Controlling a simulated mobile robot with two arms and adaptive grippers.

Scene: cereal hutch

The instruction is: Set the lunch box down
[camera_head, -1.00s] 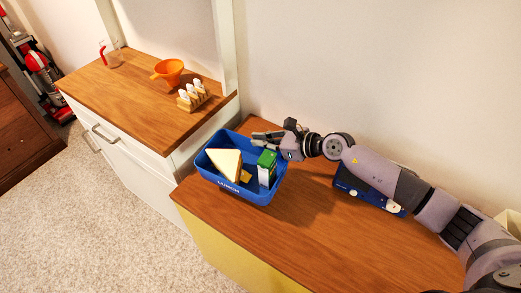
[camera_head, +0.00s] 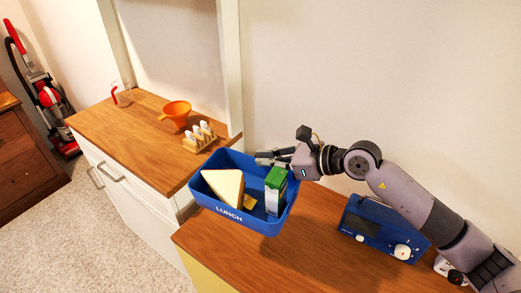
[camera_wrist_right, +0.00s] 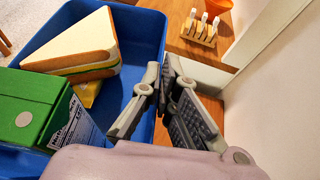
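The blue lunch box (camera_head: 228,215) is an open tray with "LUNCH" on its front wall. My right gripper (camera_head: 268,158) is shut on the box's back right rim. In the right wrist view its fingers (camera_wrist_right: 165,95) pinch the blue wall (camera_wrist_right: 140,40), beside the sandwich and the carton. My left gripper is not in view.
A blue device with a white knob (camera_head: 385,230) stands on the counter under my right arm. Counter space below the box is clear.

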